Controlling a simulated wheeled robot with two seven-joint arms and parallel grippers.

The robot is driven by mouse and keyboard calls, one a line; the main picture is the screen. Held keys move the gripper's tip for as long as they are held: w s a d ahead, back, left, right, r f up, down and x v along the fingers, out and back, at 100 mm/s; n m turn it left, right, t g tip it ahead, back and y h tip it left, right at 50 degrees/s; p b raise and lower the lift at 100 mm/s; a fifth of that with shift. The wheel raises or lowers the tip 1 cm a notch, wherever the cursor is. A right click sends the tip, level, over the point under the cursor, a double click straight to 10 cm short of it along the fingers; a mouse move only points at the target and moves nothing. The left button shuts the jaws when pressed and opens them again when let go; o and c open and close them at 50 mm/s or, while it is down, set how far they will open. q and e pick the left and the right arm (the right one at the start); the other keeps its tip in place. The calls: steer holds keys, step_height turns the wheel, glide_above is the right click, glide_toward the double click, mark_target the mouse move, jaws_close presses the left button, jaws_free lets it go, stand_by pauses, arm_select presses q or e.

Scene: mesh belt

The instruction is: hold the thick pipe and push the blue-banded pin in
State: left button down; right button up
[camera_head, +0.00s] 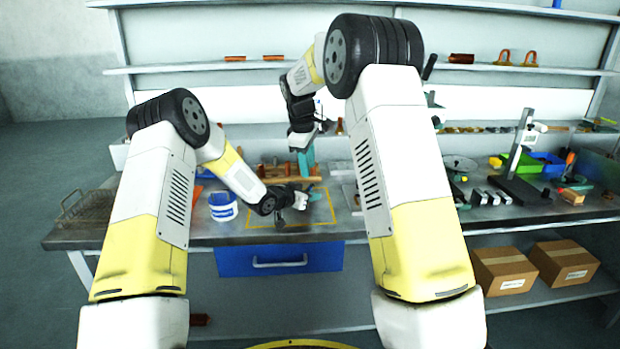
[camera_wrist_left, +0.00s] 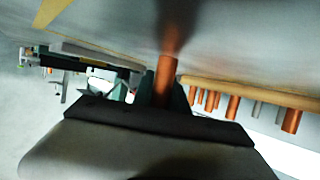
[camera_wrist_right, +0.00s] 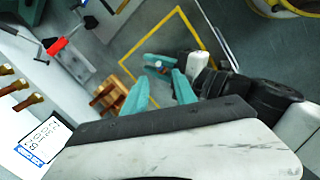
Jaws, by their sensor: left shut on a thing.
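My left gripper (camera_wrist_left: 164,88) is shut on the thick copper pipe (camera_wrist_left: 168,67), which shows between its fingers in the left wrist view. In the head view my left gripper (camera_head: 303,196) is low over the yellow-outlined area, and the pipe is too small to make out. My right gripper (camera_wrist_right: 160,77) has its teal fingers apart with nothing seen between them. In the head view the right gripper (camera_head: 306,162) points down, above and behind the left one. A wooden rack (camera_wrist_right: 106,98) stands beside it; copper pins (camera_wrist_left: 233,106) show along it in the left wrist view.
A white-and-blue tub (camera_head: 222,207) and a wire basket (camera_head: 85,207) stand to the left on the bench. A dark stand (camera_head: 518,188), metal blocks and a green bin (camera_head: 522,162) are at the right. The yellow-outlined area (camera_head: 290,224) is mostly clear at its front.

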steer(key=shift+v, duration=2.15)
steer(key=shift+c, duration=1.1)
steer(key=m+g+y, duration=0.1)
steer(key=m+g, duration=0.1)
steer(key=m, duration=0.2)
glide_above(312, 185)
steer(key=f, duration=0.5)
steer(key=shift+w+a+f, duration=0.1)
steer(key=shift+w+f, duration=0.25)
steer(key=shift+s+f, duration=0.15)
steer(key=shift+f, duration=1.2)
steer(key=shift+s+f, duration=0.1)
steer(key=shift+f, duration=1.3)
steer(key=shift+c, duration=0.4)
